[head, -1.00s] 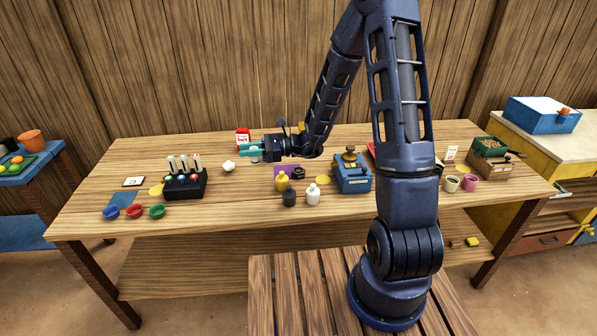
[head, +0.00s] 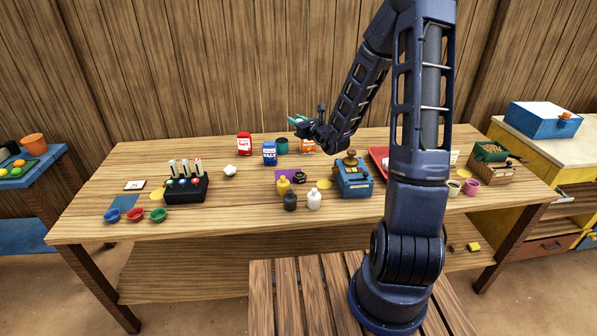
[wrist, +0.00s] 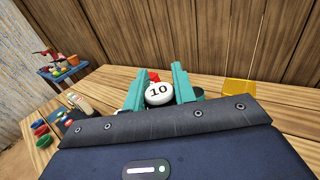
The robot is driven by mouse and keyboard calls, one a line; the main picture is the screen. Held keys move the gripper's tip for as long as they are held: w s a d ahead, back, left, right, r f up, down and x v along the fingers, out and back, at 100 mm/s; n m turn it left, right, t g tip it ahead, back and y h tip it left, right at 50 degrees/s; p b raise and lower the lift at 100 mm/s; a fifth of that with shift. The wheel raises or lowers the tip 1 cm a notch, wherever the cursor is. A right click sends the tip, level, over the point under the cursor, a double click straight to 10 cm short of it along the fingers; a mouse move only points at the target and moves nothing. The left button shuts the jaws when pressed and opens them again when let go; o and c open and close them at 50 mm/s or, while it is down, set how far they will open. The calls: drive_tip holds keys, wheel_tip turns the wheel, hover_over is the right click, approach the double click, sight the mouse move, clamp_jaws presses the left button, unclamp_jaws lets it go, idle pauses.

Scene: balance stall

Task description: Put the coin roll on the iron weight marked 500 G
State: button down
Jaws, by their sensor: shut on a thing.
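My gripper (head: 293,119) is raised above the back of the table. In the wrist view its teal fingers (wrist: 158,88) are shut on a white round thing marked 10 (wrist: 158,94), which looks like the end of the coin roll. In the head view the held thing is too small to make out. A low dark piece (head: 299,177) on the purple mat (head: 284,176) at mid-table looks like the iron weight. Its marking is too small to read. My gripper is above and behind it, well apart from it.
A red box (head: 244,144), a blue salt box (head: 269,153) and a dark teal cup (head: 282,146) stand at the back. Yellow (head: 283,185), black (head: 290,201) and white (head: 314,198) bottles stand in front of the mat. A blue box-shaped device (head: 354,181) is to its right.

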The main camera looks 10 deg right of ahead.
wheel_tip(320, 180, down, 19)
drive_tip(key=shift+f, duration=0.2)
idle(0.8)
drive_tip(key=shift+f, duration=0.15)
drive_tip(key=c, duration=1.1)
unclamp_jaws()
drive_tip(key=shift+c, duration=0.2)
